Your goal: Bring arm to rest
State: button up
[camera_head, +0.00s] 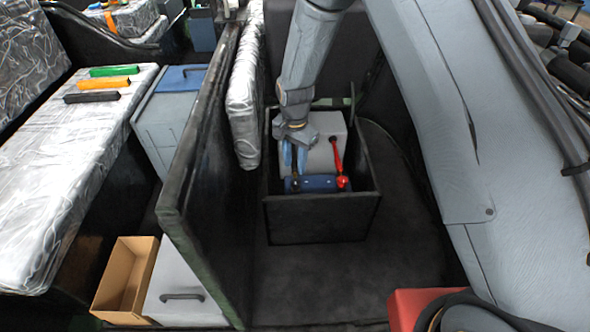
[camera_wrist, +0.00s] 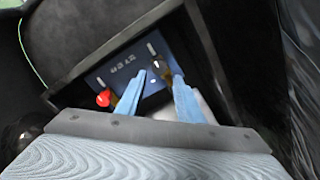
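My gripper (camera_head: 294,170) hangs from my arm into the black open-topped box, at the left of a grey unit (camera_head: 322,158). Its two blue fingers stand apart in the head view and in the wrist view (camera_wrist: 159,76). A dark handle (camera_wrist: 162,68) shows near the fingertips; I cannot tell whether they touch it. A red lever (camera_head: 337,155) stands to the right of the gripper, and its red knob (camera_wrist: 103,98) shows in the wrist view. A blue panel (camera_head: 318,184) lies below the gripper.
The black box (camera_head: 318,222) has walls around the gripper. A dark partition (camera_head: 205,165) and a silver pad (camera_head: 243,105) stand to its left. Floor in front of the black box is clear.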

jog(key=shift+r, duration=0.25)
dwell(0.3)
jog(key=s+d+r+n, duration=0.2)
jog(key=s+d+r, duration=0.2)
jog(key=d+r, duration=0.35)
jog(key=s+d+r+n, duration=0.2)
jog(key=s+d+r, duration=0.4)
jog(key=s, duration=0.4)
jog(key=s+d+r+n, duration=0.3)
jog(key=s+d+r, duration=0.4)
jog(key=s, duration=0.4)
jog(key=shift+d+r+p, duration=0.2)
jog(key=shift+d+p, duration=0.25)
jog(key=shift+d, duration=0.1)
